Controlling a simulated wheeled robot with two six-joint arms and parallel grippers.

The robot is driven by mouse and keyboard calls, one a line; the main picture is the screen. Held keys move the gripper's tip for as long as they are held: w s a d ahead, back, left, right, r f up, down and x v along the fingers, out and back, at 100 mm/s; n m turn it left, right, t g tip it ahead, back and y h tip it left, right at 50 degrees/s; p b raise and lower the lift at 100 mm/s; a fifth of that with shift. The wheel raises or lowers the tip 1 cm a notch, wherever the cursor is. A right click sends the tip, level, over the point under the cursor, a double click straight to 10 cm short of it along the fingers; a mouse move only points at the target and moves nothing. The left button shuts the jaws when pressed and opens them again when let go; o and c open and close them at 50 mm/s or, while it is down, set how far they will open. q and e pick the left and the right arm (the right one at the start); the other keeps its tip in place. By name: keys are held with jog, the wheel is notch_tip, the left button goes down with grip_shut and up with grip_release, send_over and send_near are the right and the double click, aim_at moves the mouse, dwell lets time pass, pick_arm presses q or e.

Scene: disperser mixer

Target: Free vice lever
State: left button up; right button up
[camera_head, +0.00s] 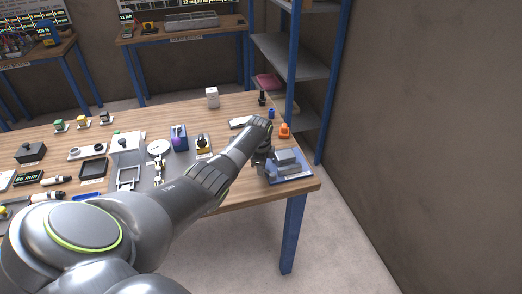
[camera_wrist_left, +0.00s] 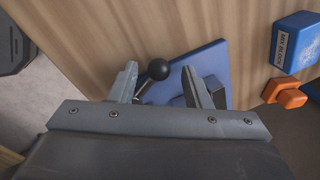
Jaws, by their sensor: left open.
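The grey vice (camera_head: 287,158) sits on a blue base plate (camera_head: 292,180) at the right front corner of the workbench. In the left wrist view, the lever shows as a black ball knob (camera_wrist_left: 158,69) on a rod above the blue plate (camera_wrist_left: 210,62). My left gripper (camera_wrist_left: 161,82) is open, with one finger on each side of the knob and rod. I cannot tell whether either finger touches the lever. In the head view, my left gripper (camera_head: 264,164) is beside the vice and small; the lever cannot be made out there. My right gripper is not in view.
An orange object (camera_head: 285,131) and a blue block (camera_head: 271,113) stand behind the vice; both show in the left wrist view as the orange piece (camera_wrist_left: 290,95) and labelled blue block (camera_wrist_left: 294,42). A blue-post shelf (camera_head: 292,62) rises behind. Several tools crowd the bench to the left.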

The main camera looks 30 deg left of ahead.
pick_arm(q)
jog(key=shift+r, duration=0.5)
jog(key=s+d+r+b, duration=0.1)
jog(key=s+r, duration=0.2)
jog(key=r, duration=1.2)
jog(key=shift+r, duration=0.35)
jog(key=shift+d, duration=0.1)
